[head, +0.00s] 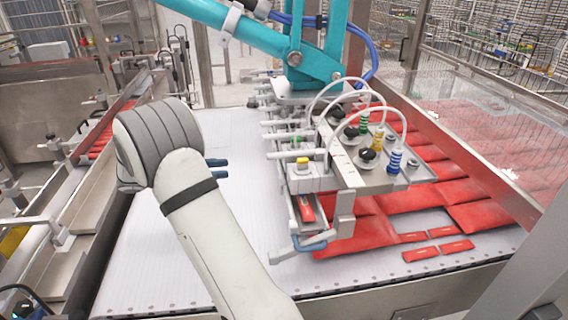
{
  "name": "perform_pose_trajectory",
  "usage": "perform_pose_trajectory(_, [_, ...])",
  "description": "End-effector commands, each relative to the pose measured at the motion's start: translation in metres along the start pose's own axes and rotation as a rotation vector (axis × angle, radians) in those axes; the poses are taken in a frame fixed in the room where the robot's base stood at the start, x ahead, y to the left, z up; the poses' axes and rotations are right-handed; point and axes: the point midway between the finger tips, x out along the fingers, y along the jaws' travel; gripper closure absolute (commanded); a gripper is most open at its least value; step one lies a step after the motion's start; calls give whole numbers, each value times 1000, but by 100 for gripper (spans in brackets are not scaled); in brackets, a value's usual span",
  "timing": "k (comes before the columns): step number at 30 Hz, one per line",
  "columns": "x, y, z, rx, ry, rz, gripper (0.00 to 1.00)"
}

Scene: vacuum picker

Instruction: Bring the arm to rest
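My arm, a white link with a grey ribbed joint cover, rises from the bottom middle over the white conveyor (150,265). Two dark blue fingertips of my gripper (216,169) stick out to the right from behind the arm's joint. The rest of the gripper is hidden by the arm. The two tips show one above the other with a narrow gap between them. Nothing is seen held at the tips. The picker's suction head (345,165) stands to the right, apart from the fingertips in the picture.
A teal picker arm (250,35) reaches over the conveyor from the back. Red packets (370,232) lie at the right, with several small ones (438,248) near the front edge. A clear panel (470,110) and metal rail bound the right side. Bare conveyor lies left.

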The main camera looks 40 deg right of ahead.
Motion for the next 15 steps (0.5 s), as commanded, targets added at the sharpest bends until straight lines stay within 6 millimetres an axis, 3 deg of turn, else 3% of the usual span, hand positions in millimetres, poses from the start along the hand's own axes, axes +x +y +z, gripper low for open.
perform_pose_trajectory(15, [5,-4,4,8,35,-10,75])
